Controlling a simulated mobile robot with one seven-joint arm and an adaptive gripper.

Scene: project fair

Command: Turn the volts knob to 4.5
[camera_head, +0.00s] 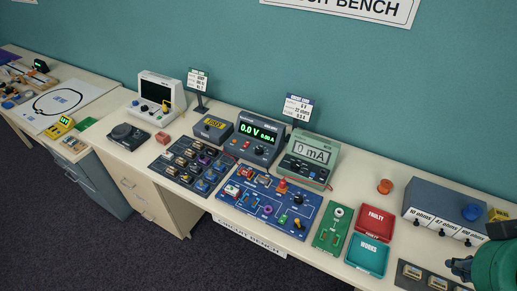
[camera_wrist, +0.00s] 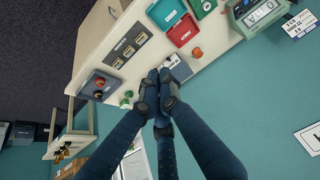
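The dark power supply (camera_head: 258,137) stands at the back of the bench in the head view. Its green display reads 0.0 V and 0.00 A. Small knobs sit low on its front, too small to read their labels or pointers. My gripper (camera_wrist: 164,76) shows in the wrist view with its dark blue fingers drawn together at the tips, and nothing is seen held. It is over the right part of the bench, well away from the power supply. The power supply cannot be made out in the wrist view.
A meter reading 0 mA (camera_head: 310,159) stands right of the supply, with a sign (camera_head: 297,108) behind. A blue circuit board (camera_head: 268,203) lies in front. The red tray (camera_head: 374,220), teal tray (camera_head: 367,254) and resistor box (camera_head: 447,207) are further right.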

